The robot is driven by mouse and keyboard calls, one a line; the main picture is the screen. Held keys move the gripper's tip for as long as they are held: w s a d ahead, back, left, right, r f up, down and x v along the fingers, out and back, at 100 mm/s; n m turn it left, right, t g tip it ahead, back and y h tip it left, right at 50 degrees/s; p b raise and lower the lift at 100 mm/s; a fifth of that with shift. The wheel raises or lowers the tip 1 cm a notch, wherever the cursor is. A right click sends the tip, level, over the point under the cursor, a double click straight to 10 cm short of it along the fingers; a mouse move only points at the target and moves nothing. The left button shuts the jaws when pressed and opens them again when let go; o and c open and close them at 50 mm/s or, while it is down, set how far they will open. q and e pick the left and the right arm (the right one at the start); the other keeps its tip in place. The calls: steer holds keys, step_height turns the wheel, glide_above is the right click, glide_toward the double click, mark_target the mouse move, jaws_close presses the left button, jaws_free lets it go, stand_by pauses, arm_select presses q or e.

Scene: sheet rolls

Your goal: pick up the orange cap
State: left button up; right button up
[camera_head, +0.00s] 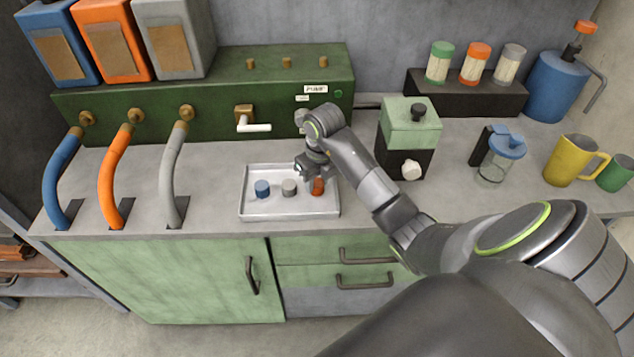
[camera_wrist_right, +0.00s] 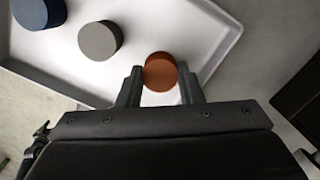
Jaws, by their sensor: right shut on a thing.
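The orange cap (camera_head: 318,187) is at the right end of a white tray (camera_head: 262,212) on the counter. My right gripper (camera_head: 312,177) is over it from above and partly covers it in the head view. In the right wrist view the orange cap (camera_wrist_right: 160,72) sits between the two fingers of my right gripper (camera_wrist_right: 160,84), which is shut on it. I cannot tell whether the cap is clear of the tray floor. A grey cap (camera_head: 289,187) and a blue cap (camera_head: 262,188) stand in the tray to its left. My left gripper is not in view.
A green box with a brass tap (camera_head: 245,118) stands behind the tray. Blue, orange and grey hoses (camera_head: 113,180) run down at the left. A green and black grinder-like device (camera_head: 408,135) stands right of my forearm. A glass jug (camera_head: 497,158) and yellow mug (camera_head: 572,160) are farther right.

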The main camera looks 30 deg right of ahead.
mark_target(317, 182)
step_height(317, 182, up, 5)
steer(key=shift+w+r+p, duration=0.1)
steer(key=shift+p, duration=0.25)
step_height(317, 182, up, 3)
steer(key=p, duration=0.3)
steer(key=shift+r, duration=0.1)
steer(key=shift+r+p, duration=0.7)
steer(key=shift+p, duration=0.15)
